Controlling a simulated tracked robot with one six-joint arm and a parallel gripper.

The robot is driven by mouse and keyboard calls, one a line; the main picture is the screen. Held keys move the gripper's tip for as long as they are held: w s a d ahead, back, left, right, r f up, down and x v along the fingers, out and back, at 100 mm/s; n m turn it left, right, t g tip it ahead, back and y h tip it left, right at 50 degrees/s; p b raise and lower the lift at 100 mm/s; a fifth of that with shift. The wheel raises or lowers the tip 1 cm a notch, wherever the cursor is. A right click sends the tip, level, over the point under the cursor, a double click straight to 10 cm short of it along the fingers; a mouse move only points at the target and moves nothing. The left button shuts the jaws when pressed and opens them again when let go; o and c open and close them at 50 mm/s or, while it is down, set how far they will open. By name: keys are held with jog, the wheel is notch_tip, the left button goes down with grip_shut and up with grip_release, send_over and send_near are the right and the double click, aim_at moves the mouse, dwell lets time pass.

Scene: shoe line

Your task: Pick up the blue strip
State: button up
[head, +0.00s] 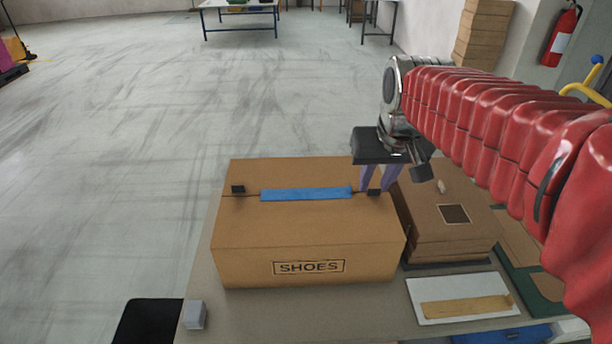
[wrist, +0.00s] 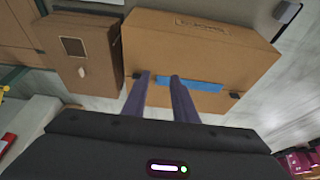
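The blue strip (head: 305,194) lies along the seam on top of the closed cardboard box marked SHOES (head: 310,235). It also shows in the wrist view (wrist: 204,84), partly hidden by a finger. My gripper (head: 376,186) has two purple fingers that stand apart with nothing held between them. In the head view it is over the right end of the box top, just right of the strip's right end. In the wrist view the fingers (wrist: 160,75) point toward the box, and the near end of the strip shows behind them. I cannot tell the exact height of the fingertips.
Small black tabs sit at both ends of the seam, one at left (head: 238,189) and one beside my fingers (head: 374,192). A brown box (head: 450,232) stands close on the right. A white tray (head: 430,291) with a tan strip lies in front. A small grey block (head: 195,315) is front left.

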jog(key=w+f, duration=0.2)
jog(key=w, duration=0.5)
jog(key=w+f+g, duration=0.1)
jog(key=w+f, duration=0.1)
jog(key=w, duration=0.6)
jog(key=shift+w+f, duration=0.15)
jog(key=shift+f, duration=0.1)
jog(key=shift+f, duration=0.15)
jog(key=x, duration=0.8)
jog(key=shift+f, duration=0.15)
jog(key=shift+x, duration=2.65)
jog(key=shift+c, duration=0.6)
grip_shut()
